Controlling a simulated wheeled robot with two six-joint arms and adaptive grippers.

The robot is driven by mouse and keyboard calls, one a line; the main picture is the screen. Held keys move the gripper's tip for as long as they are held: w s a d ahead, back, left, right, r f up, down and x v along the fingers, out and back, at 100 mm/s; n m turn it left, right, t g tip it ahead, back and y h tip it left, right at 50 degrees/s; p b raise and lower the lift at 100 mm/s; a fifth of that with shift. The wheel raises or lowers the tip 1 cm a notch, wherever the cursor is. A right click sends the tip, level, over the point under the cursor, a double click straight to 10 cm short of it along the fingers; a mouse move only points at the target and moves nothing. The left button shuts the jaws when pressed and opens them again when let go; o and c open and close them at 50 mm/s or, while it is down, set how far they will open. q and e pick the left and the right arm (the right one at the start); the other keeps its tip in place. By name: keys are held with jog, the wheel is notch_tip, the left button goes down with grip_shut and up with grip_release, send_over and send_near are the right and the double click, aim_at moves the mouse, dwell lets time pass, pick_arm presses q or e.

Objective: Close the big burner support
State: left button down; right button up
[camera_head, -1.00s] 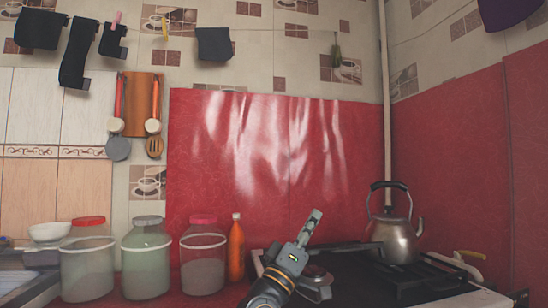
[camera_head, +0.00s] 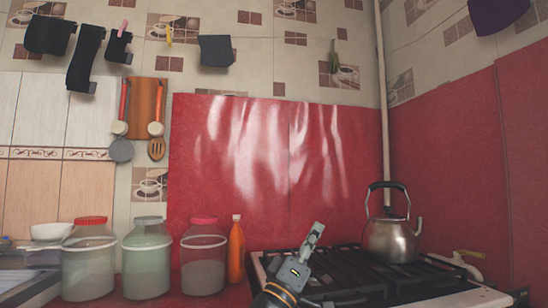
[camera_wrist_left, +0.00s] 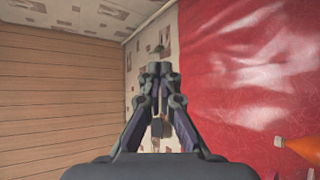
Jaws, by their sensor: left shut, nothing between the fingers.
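My left gripper (camera_head: 316,231) is shut and empty, pointing up in front of the support's left part. Whether it touches the support I cannot tell. In the left wrist view the closed fingers (camera_wrist_left: 158,70) have nothing between them. My right gripper is not in view.
A metal kettle (camera_head: 391,238) stands on the back of the stove. An orange bottle (camera_head: 236,250) and several lidded jars (camera_head: 146,262) stand left of the stove. A red panel (camera_head: 280,150) covers the wall behind.

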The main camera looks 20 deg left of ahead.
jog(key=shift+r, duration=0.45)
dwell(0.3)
pick_arm(q)
jog(key=v, duration=1.2)
